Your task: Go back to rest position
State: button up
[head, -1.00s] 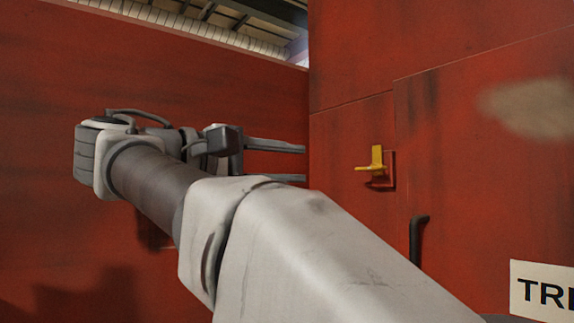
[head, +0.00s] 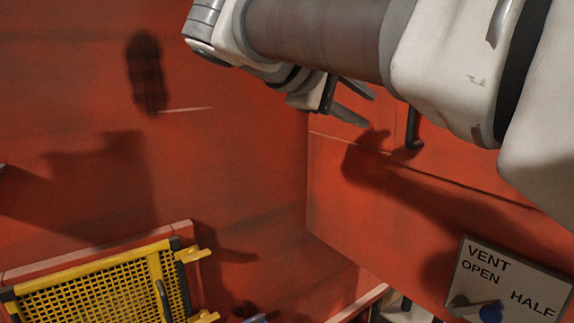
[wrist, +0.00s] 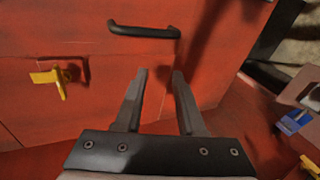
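My gripper (head: 354,102) hangs from my arm at the top of the head view, in front of the red panels. In the wrist view my gripper (wrist: 158,78) shows two dark fingers set apart with nothing between them. Beyond the fingertips is a black bar handle (wrist: 143,31) on the red panel; it also shows in the head view (head: 413,128), just right of the fingers. A yellow latch (wrist: 52,80) sits on the red panel at the left of the wrist view.
A yellow mesh panel (head: 95,290) with a dark handle is at the lower left of the head view. Red walls close off the far side.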

jog(key=s+d+f+m+g+y, duration=0.1)
jog(key=s+f+m+y, duration=0.2)
jog(key=f, duration=0.6)
jog(key=s+d+f+m+g+y, duration=0.1)
jog(key=s+f+m+y, duration=0.2)
jog(key=s+f, duration=0.5)
jog(key=s+d+f+m+g+y, duration=0.1)
jog(key=s+f+y, duration=0.3)
jog(key=f, duration=0.8)
jog(key=shift+s+d+f+m, duration=0.25)
jog(key=shift+s+d+m, duration=0.1)
jog(key=shift+s+m, duration=0.65)
jog(key=shift+s, duration=0.1)
